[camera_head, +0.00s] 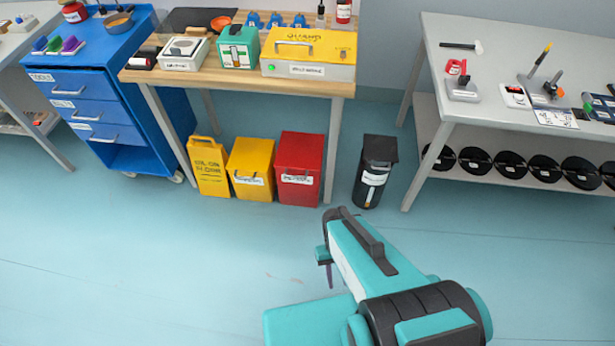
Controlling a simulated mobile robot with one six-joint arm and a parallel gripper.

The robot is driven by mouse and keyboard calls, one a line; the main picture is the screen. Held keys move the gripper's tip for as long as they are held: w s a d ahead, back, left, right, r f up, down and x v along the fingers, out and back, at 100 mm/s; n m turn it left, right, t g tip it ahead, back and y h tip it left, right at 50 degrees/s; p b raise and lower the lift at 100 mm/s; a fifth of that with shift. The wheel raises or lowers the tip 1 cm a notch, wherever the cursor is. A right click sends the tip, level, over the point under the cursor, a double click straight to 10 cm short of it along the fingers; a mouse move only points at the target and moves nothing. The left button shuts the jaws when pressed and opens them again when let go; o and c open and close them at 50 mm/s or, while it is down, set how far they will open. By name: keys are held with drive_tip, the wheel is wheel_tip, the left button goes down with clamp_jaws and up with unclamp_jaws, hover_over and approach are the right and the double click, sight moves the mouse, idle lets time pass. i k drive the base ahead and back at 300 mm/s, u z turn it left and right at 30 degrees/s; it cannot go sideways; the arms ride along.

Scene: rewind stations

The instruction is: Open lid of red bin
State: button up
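The red bin (298,182) stands on the floor under the front edge of the wooden table. It has a white label on its front, and its lid (301,152) looks closed. My arm reaches up from the bottom right, teal and black. My gripper (329,276) is near the middle of the view, in front of and below the red bin, over open floor and apart from it. A small dark purple tip points down from it. The arm hides most of the gripper, so its fingers cannot be made out clearly.
A yellow bin (251,168) and a yellow floor sign (208,166) stand left of the red bin. A black bin (374,172) stands to its right, beyond a table leg. The floor (150,260) in front is clear.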

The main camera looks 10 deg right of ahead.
sight(297, 150)
drive_tip(key=k, duration=0.35)
drive_tip(key=i, duration=0.9)
drive_tip(key=z, duration=0.85)
